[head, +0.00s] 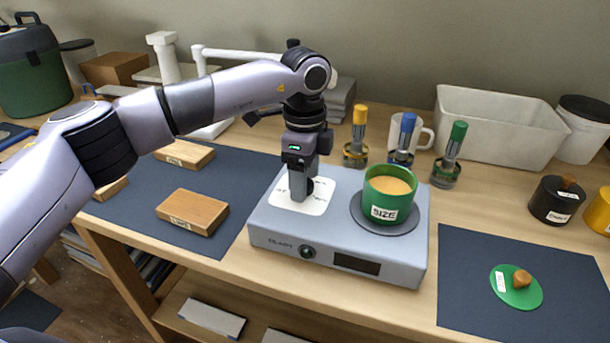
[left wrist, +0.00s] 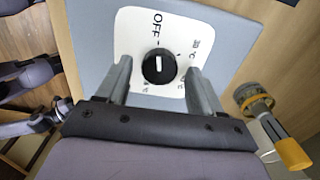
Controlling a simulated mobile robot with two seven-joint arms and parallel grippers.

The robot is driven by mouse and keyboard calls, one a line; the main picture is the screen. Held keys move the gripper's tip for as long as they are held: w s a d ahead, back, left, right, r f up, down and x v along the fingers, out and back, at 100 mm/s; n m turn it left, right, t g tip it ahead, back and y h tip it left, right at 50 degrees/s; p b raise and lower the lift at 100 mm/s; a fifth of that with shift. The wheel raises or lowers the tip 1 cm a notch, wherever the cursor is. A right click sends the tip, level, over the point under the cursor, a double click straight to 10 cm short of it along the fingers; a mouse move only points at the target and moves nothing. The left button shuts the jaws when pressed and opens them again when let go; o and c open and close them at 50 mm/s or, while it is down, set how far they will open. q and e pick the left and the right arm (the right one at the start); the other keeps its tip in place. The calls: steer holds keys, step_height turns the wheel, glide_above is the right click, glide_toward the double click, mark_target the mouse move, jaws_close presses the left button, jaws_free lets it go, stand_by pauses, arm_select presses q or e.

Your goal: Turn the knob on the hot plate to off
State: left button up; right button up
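The grey hot plate (head: 340,235) stands on the wooden table, with a green pot (head: 388,200) on its round plate. Its white dial panel (head: 312,207) is at the left of its top. The black knob (head: 309,186) on this panel is partly hidden by my left gripper (head: 300,190). In the left wrist view the knob (left wrist: 158,66) lies between my open fingers, with a gap on each side. Its white line runs roughly up and down in that view, along the direction of the OFF label (left wrist: 168,20). My right gripper is not in view.
Several capped bottles (head: 355,140) stand behind the hot plate, beside a white mug (head: 424,130) and a white bin (head: 490,125). Wooden blocks (head: 192,211) lie on the dark mat at left. A second mat (head: 470,290) holds a green lid (head: 505,290).

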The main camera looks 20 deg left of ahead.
arm_select(q)
steer(key=shift+r, duration=3.55)
steer(key=shift+s, duration=0.1)
